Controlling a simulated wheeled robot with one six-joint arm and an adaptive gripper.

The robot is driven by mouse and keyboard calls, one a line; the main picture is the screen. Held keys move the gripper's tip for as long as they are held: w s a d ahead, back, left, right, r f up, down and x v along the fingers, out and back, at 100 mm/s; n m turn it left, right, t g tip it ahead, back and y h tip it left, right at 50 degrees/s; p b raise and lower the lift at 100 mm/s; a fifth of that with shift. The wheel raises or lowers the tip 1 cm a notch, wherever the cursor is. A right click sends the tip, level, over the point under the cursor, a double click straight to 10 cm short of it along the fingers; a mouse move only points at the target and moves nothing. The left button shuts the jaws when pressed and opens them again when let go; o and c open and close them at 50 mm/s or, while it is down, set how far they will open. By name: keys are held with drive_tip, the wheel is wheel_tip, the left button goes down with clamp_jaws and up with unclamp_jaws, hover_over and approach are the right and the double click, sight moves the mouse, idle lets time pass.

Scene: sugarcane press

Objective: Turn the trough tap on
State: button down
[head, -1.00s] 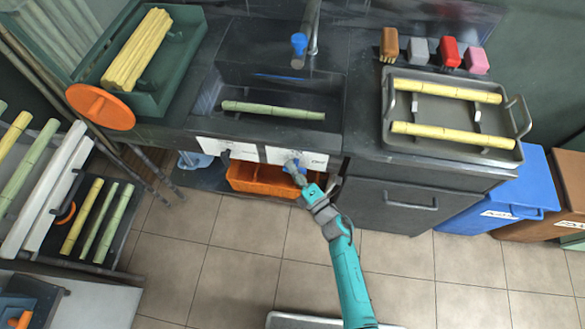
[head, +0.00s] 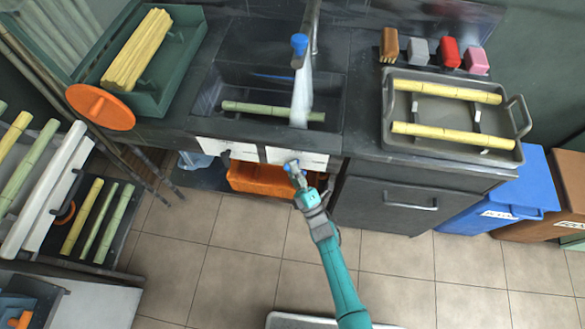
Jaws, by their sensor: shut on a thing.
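The trough (head: 212,105) is a dark sink set in the counter, with a green cane (head: 250,109) lying in it. A tap with a blue top (head: 299,41) stands above the trough at the back. A pale stream of water (head: 302,98) runs down from its spout into the trough. My gripper (head: 293,172) reaches up from below and is shut on this handle. The fingertips are small and partly hide the handle.
A grey tray (head: 440,143) with two yellow canes sits right of the trough. A green box (head: 178,75) of yellow canes and an orange disc (head: 100,107) are at left. An orange crate (head: 255,178) is below the panel. The tiled floor is open.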

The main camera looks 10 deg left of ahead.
drive_tip(key=m+t+h, duration=0.2)
drive_tip(key=m+t, duration=0.1)
drive_tip(key=m, duration=0.1)
drive_tip(key=m+t+h, duration=0.2)
drive_tip(key=m, duration=0.2)
drive_tip(key=shift+r+m+t+h, duration=0.1)
drive_tip(key=shift+m+t+h, duration=0.2)
drive_tip(key=shift+m+t, duration=0.1)
drive_tip(key=shift+d+m+t+h, duration=0.1)
drive_tip(key=shift+m+t+h, duration=0.5)
drive_tip(key=shift+m+h, duration=1)
drive_tip(key=shift+d+m+t+h, duration=0.1)
drive_tip(key=shift+m+t+h, duration=0.5)
drive_tip(key=shift+m+h, duration=1.3)
drive_tip(key=shift+m, duration=0.2)
drive_tip(key=c, duration=1)
unclamp_jaws()
drive_tip(key=shift+c, duration=0.2)
drive_tip(key=s+f, duration=0.1)
drive_tip(key=s, duration=0.6)
drive_tip(key=s+d+f, duration=0.1)
drive_tip(key=s+f, duration=0.1)
drive_tip(key=s, duration=0.6)
drive_tip(key=shift+s+d+f, duration=0.25)
